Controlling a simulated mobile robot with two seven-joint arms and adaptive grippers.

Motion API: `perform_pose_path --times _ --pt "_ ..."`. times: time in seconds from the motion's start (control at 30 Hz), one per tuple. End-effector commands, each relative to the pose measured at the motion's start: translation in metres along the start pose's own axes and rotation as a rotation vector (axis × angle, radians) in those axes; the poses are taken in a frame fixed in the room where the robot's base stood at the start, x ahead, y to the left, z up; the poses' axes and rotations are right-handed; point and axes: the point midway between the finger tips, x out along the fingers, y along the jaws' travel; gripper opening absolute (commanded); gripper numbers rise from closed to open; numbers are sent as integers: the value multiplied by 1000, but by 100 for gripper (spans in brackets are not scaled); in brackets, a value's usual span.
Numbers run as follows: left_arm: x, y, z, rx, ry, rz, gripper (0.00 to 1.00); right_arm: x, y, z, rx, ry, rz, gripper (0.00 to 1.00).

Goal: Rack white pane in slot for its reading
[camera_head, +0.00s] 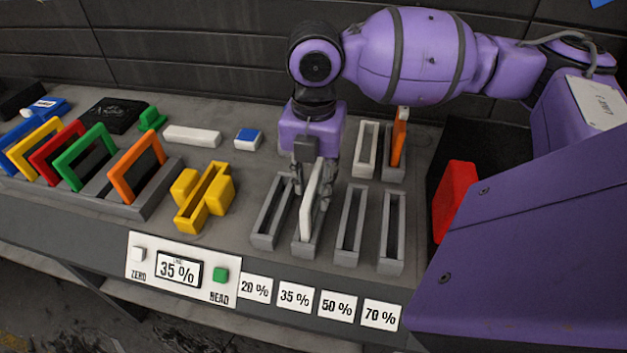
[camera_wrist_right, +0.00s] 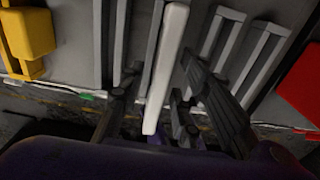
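The white pane (camera_head: 311,207) stands upright in the second grey slot holder (camera_head: 306,249) from the left, in line with the 35 % label (camera_head: 295,296). The meter display (camera_head: 177,270) reads 35 %. My right gripper (camera_head: 313,183) is directly above that slot, its fingers on either side of the pane's upper part. In the right wrist view, the white pane (camera_wrist_right: 164,65) runs between the spread fingers (camera_wrist_right: 163,82), with a gap on each side, so the gripper looks open. The pane's lower edge is hidden in the slot. My left gripper is not in view.
The 20 % (camera_head: 268,222), 50 % (camera_head: 346,250) and 70 % (camera_head: 389,262) slots look empty. A yellow holder (camera_head: 205,198) stands left of them. Coloured frames fill a rack (camera_head: 150,205) at left. An orange pane (camera_head: 400,137) stands in a back slot. A red block (camera_head: 453,198) is at right.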

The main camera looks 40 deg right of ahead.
Motion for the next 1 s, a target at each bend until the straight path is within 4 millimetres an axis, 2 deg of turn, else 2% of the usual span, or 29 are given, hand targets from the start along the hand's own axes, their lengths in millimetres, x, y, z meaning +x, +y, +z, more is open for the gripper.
perform_pose_path --times 0.17,0.4,0.6,0.8,1.0 --pt "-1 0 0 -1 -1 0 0 -16 1 1 0 -3 4 31" --pt "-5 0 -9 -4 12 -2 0 -68 1 0 -1 -5 6 31" --pt "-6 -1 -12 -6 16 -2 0 -105 1 0 0 -2 4 31" --pt "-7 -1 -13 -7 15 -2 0 -121 0 0 0 0 1 31" --pt "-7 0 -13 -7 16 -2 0 -123 0 0 0 1 0 31"
